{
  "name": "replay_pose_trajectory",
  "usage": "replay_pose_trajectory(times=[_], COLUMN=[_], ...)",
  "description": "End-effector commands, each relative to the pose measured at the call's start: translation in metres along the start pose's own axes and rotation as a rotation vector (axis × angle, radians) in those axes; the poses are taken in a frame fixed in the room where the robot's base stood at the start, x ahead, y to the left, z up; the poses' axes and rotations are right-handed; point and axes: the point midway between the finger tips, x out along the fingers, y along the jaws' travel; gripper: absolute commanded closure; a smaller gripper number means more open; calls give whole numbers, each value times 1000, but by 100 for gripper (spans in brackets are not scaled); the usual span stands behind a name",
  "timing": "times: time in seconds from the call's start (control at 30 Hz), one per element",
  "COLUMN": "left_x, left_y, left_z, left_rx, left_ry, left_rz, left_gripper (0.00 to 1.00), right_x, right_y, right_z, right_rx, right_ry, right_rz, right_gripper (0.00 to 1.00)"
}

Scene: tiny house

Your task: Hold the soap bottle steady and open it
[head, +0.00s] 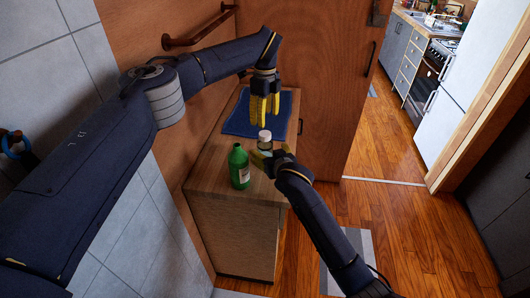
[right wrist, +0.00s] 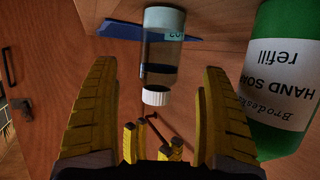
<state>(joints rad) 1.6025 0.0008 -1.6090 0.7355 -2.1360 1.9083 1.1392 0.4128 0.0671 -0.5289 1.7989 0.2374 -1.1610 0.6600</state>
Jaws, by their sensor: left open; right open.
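A small clear bottle with a white cap (head: 265,136) stands upright on the wooden cabinet (head: 213,162). In the right wrist view it appears upside down (right wrist: 161,60), between the open yellow fingers of my right gripper (right wrist: 158,110), with a gap on both sides. A green bottle (head: 239,168) stands in front and to the left; its label reads "hand soap refill" in the right wrist view (right wrist: 280,75). My right gripper (head: 266,157) is low beside the clear bottle. My left gripper (head: 264,116) is open and empty above the clear bottle, fingers pointing down.
A blue cloth (head: 238,118) lies on the back of the cabinet top. A wooden door (head: 335,75) stands behind and to the right. A towel bar (head: 200,32) is on the left wall. The wooden floor (head: 390,200) to the right is mostly clear.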

Motion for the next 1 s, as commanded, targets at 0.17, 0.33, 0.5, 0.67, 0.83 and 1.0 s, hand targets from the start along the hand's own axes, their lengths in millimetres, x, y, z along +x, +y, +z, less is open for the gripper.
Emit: replay_pose_trajectory(times=[0.17, 0.33, 0.5, 0.67, 0.83, 1.0], left_x=[0, 0, 0, 0, 0, 0], left_y=[0, 0, 0, 0, 0, 0], left_z=[0, 0, 0, 0, 0, 0], left_rx=[0, 0, 0, 0, 0, 0], left_ry=[0, 0, 0, 0, 0, 0], left_rz=[0, 0, 0, 0, 0, 0], left_gripper=[44, 44, 44, 44, 44, 44], right_x=[28, 47, 58, 64, 65, 65], right_y=[0, 0, 0, 0, 0, 0], right_z=[-1, 0, -1, 0, 0, 0], right_rx=[-1, -1, -1, 0, 0, 0], right_ry=[0, -1, 1, 1, 1, 1], right_rz=[2, 1, 1, 0, 0, 0], right_gripper=[20, 20, 20, 20, 20, 20])
